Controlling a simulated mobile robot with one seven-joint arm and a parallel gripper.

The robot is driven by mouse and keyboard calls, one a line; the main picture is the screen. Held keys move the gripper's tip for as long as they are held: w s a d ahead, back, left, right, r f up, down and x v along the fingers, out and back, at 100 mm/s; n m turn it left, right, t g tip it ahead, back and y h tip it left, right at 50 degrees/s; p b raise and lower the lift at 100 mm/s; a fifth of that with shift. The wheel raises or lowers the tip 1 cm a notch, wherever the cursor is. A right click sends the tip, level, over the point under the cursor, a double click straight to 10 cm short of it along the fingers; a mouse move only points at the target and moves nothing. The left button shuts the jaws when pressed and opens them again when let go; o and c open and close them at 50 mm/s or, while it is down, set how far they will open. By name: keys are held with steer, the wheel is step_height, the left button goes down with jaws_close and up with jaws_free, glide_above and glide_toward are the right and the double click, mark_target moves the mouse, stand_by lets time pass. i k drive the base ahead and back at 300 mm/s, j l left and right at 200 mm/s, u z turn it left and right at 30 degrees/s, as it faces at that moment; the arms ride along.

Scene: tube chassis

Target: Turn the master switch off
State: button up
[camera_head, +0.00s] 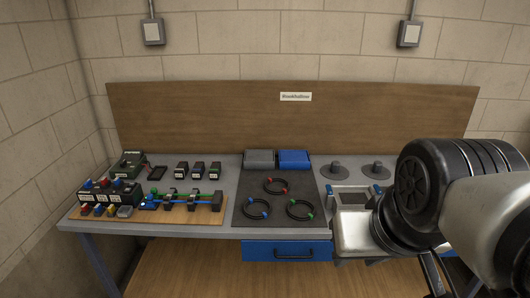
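No switch here is clearly labelled as the master switch. A dark green box (129,163) at the back left of the bench has small details on top, too small to read. Two grey wall boxes with pale faces, one at the left (152,32) and one at the right (409,34), hang above the backboard; I cannot tell whether either is a switch. My arm, with a large black joint, fills the right side. Thin dark parts show below it at the lower right, but I cannot make out my gripper's fingers or whether they hold anything.
The grey bench (190,232) carries black blocks with coloured knobs (110,192), a wooden board with a rod assembly (180,217), and a dark mat (278,219) with three rings. Grey and blue bins (293,159) stand behind. My arm hides the bench's right end.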

mark_target(88, 184)
steer(key=u, duration=1.45)
steer(key=i+j+z, duration=0.1)
steer(key=z, duration=0.25)
steer(key=i+j+z, duration=0.1)
steer(key=z, duration=0.3)
steer(key=i+j+z, duration=0.15)
steer(key=j, duration=0.15)
steer(key=i+j+z, duration=0.2)
steer(key=j, duration=0.15)
steer(key=i+j+z, duration=0.15)
steer(key=j, duration=0.2)
steer(key=i+j, duration=0.1)
steer(key=j, duration=0.3)
steer(key=i+j, duration=0.15)
steer(key=j, duration=0.25)
steer(key=i+j+z, duration=0.1)
steer(key=j, duration=0.3)
steer(key=i+j, duration=0.1)
steer(key=j, duration=0.35)
steer(key=i+j, duration=0.15)
steer(key=j, duration=0.25)
